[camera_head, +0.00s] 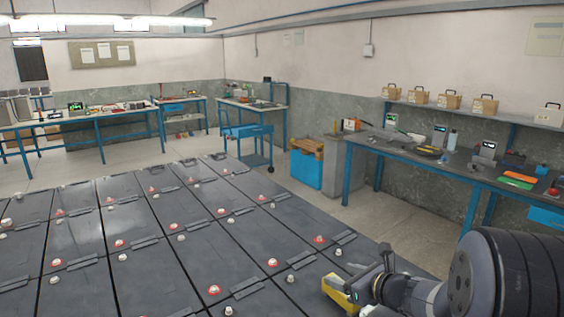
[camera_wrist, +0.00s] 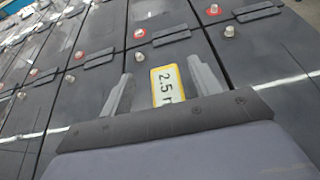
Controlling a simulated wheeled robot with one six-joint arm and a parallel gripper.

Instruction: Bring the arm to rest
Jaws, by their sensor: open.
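My gripper (camera_head: 352,283) is low over the near right part of the battery rows, at the lower right of the head view. In the wrist view its two fingers (camera_wrist: 158,67) stand apart. A yellow-edged piece with a white face marked "2.5" (camera_wrist: 166,86) shows between the fingers, with a gap on each side. In the head view a yellow piece (camera_head: 337,292) shows at the gripper's end. I cannot tell whether it rests on a battery. My dark arm reaches in from the right edge.
Dark batteries (camera_head: 190,232) with red-ringed and plain terminals fill the foreground. A blue-legged workbench (camera_head: 420,158) with instruments stands along the right wall, under a shelf of boxes (camera_head: 450,99). A blue cart (camera_head: 248,132) and bin (camera_head: 306,164) stand beyond. Open floor (camera_head: 370,212) lies between.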

